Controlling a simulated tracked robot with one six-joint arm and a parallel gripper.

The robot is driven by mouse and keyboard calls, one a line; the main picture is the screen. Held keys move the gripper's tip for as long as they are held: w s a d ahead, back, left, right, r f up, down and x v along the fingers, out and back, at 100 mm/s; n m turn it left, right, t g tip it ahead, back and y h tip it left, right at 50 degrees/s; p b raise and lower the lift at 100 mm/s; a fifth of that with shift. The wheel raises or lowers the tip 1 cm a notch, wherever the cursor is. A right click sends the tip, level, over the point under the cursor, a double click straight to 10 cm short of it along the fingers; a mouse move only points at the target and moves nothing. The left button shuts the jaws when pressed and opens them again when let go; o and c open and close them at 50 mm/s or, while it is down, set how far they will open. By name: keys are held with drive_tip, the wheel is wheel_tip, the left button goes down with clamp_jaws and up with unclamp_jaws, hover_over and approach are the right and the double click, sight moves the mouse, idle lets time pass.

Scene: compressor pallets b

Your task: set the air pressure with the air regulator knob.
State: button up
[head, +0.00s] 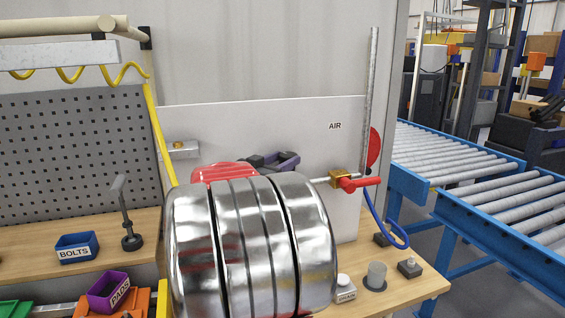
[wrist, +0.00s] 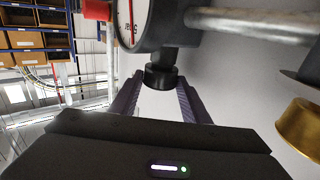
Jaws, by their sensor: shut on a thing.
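The air regulator knob (wrist: 161,76) is a short black cylinder below a round gauge (wrist: 133,22) in the wrist view. The gauge has a white face and a red needle, cut off by the top edge. My gripper (wrist: 160,88) has its purple fingers on both sides of the knob and is shut on it. In the head view, my gripper (head: 284,162) shows only as a dark purple shape in front of the white panel (head: 240,130). The knob and gauge are hidden there behind my silver arm.
A pipe runs to a brass valve (head: 340,179) with a red handle (head: 359,184). A blue hose (head: 385,222) hangs at right. The wooden bench (head: 408,291) holds a grey cylinder (head: 376,275) and a blue BOLTS bin (head: 76,247). Roller conveyors (head: 455,160) stand further right.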

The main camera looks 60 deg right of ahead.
drive_tip(key=shift+r, duration=0.1)
drive_tip(key=o, duration=1)
drive_tip(key=shift+o, duration=0.2)
drive_tip(key=shift+a, duration=0.1)
drive_tip(key=w+a, duration=0.2)
drive_tip(key=a, duration=1.1)
drive_tip(key=shift+a, duration=0.3)
